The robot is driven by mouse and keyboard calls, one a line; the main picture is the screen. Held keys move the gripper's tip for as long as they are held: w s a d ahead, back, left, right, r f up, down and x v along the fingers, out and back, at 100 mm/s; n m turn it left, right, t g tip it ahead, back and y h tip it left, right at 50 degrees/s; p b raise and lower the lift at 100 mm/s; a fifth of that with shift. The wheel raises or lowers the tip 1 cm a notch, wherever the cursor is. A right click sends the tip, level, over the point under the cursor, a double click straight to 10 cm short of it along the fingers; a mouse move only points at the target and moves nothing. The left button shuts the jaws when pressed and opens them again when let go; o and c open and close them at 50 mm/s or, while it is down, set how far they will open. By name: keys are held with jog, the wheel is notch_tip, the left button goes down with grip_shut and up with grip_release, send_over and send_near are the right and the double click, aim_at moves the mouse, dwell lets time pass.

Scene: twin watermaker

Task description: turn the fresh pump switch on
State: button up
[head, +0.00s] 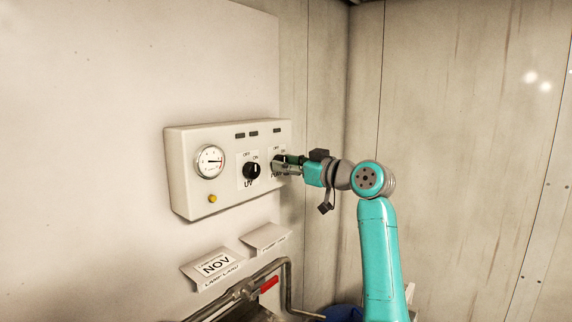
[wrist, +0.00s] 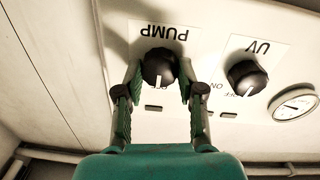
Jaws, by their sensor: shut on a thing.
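The pump switch is a round black knob (wrist: 158,65) on a white label marked PUMP, seen upside down in the wrist view. Its white pointer line faces down in that picture. Its OFF and ON words are mostly hidden by the fingers. My gripper (wrist: 157,76) has one green finger on each side of the knob and is shut on it. In the head view my gripper (head: 285,164) reaches the right end of the panel box (head: 225,191) and covers most of the pump knob.
A similar black UV knob (head: 251,171) sits left of the pump switch, with a round gauge (head: 210,161) and a yellow button (head: 212,198) farther left. Label cards (head: 217,266) and metal pipes with a red handle (head: 269,284) are below. A bare wall stands to the right.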

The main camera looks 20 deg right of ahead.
jog(key=c, duration=0.4)
jog(key=shift+m, duration=0.4)
jog(key=m, duration=1)
jog(key=shift+d+m+g, duration=0.1)
jog(key=shift+m+g, duration=0.2)
jog(key=shift+m, duration=0.1)
jog(key=o, duration=1.2)
jog(key=shift+c, duration=0.2)
